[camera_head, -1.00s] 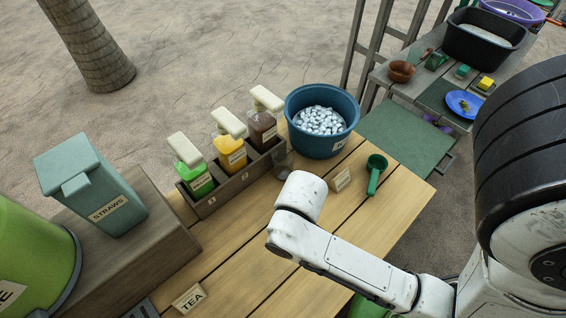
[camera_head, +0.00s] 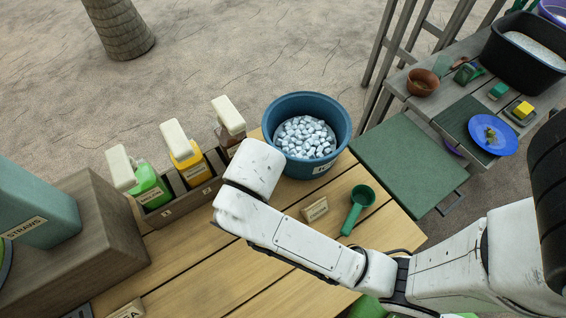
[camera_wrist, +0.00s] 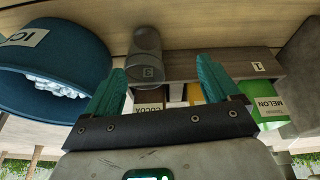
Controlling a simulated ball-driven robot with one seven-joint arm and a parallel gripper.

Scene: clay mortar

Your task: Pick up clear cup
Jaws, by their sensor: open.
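The clear cup (camera_wrist: 145,50) shows as a smoky see-through cup in the wrist view, whose picture is upside down. It stands on the wooden table by the end of the bottle rack, and the rack's label 3 shows through or beside it. My gripper (camera_wrist: 161,63) is open, with two teal fingers. The cup is beyond the fingertips, closer to the left finger, and nothing is held. In the head view my white arm (camera_head: 285,235) hides both the cup and the gripper.
The bottle rack (camera_head: 183,202) holds green, yellow and brown bottles. A blue ice tub (camera_head: 335,140) stands beside the cup; it also shows in the wrist view (camera_wrist: 45,110). A green scoop (camera_head: 357,208) and a small sign (camera_head: 314,210) lie to the right.

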